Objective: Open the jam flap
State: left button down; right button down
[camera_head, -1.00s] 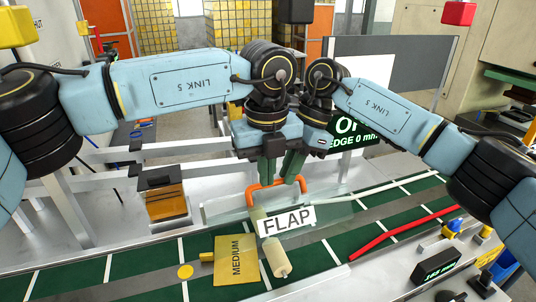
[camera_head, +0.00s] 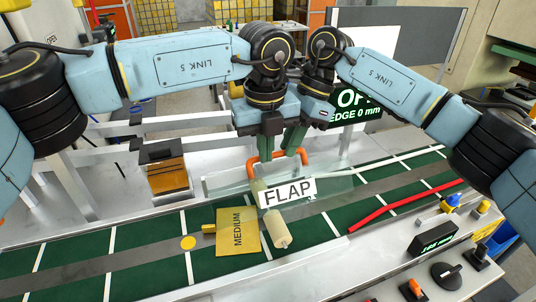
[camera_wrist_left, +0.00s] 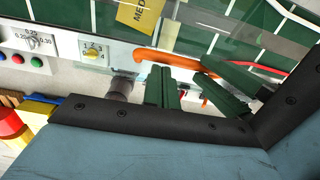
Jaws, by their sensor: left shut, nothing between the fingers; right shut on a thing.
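The clear flap (camera_head: 330,187) lies over the conveyor in the head view, with a white FLAP label (camera_head: 288,192) and an orange handle (camera_head: 252,164) at its far side. My right gripper (camera_head: 297,150) is shut on the right end of the handle. My left gripper (camera_head: 268,154) is shut and empty close beside the handle; contact is unclear. In the left wrist view, the orange handle (camera_wrist_left: 165,57) runs just past the tips of my left gripper (camera_wrist_left: 162,78), with my right gripper (camera_wrist_left: 215,68) at its right end.
A cream cylinder (camera_head: 275,228) lies beneath the label, next to a yellow MEDIUM plate (camera_head: 238,245) on the green belt (camera_head: 150,270). A red bar (camera_head: 405,206) runs along the right. A dark display panel (camera_head: 360,108) stands behind the right arm.

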pick_arm(q)
jog(key=shift+f, duration=0.1)
pick_arm(e)
jog(key=c, duration=1.8)
grip_release()
jog(key=shift+w+f, duration=0.15)
jog(key=shift+f, duration=0.2)
pick_arm(q)
jog(key=shift+w+a+f, duration=0.15)
jog(key=shift+w, duration=0.25)
pick_arm(e)
jog(key=o, duration=0.3)
jog(key=shift+w+a, duration=0.1)
jog(key=shift+w, duration=0.25)
pick_arm(q)
jog(key=shift+s, duration=0.1)
pick_arm(e)
jog(key=shift+o, duration=0.2)
jog(key=shift+s+r, duration=0.1)
jog(key=shift+r, duration=0.15)
